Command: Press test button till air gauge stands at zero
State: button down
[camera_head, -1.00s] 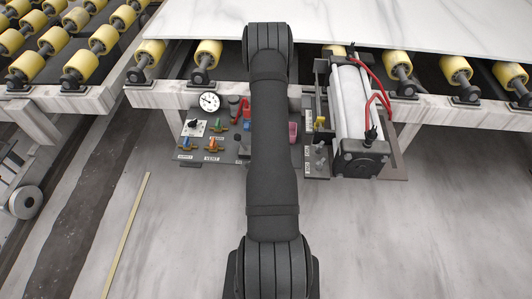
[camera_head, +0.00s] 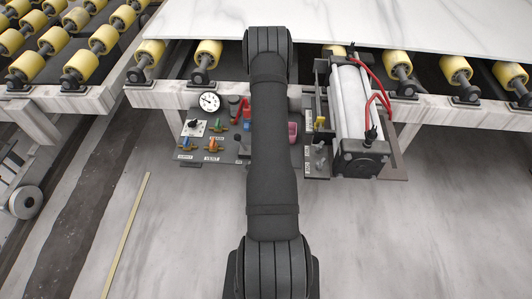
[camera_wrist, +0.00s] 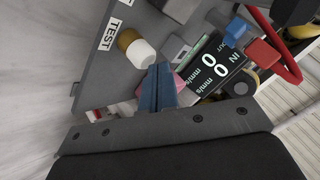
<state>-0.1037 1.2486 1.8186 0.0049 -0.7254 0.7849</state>
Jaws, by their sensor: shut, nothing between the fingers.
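A round white air gauge (camera_head: 209,101) stands at the back left of the control panel in the head view. Its dark needle shows, but the scale is too small to read. In the wrist view a white-capped knob with a tan base (camera_wrist: 137,48), which looks like the test button, sits beside a TEST label (camera_wrist: 110,34). My gripper (camera_wrist: 160,69) has its blue fingers shut together and empty. Their tips are close to the white cap in the picture; I cannot tell whether they touch. My arm hides the gripper and button in the head view.
A display (camera_wrist: 215,66) reads 0 mm/s for OUT and IN. A pneumatic cylinder (camera_head: 351,105) with red hoses stands right of my arm. A stone slab (camera_head: 400,27) lies behind on yellow rollers.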

jog(key=shift+f, duration=0.4)
dwell(0.5)
jog(key=shift+r, duration=1)
jog(key=shift+r, duration=2.5)
jog(key=shift+r, duration=1.9)
jog(key=shift+f, duration=0.1)
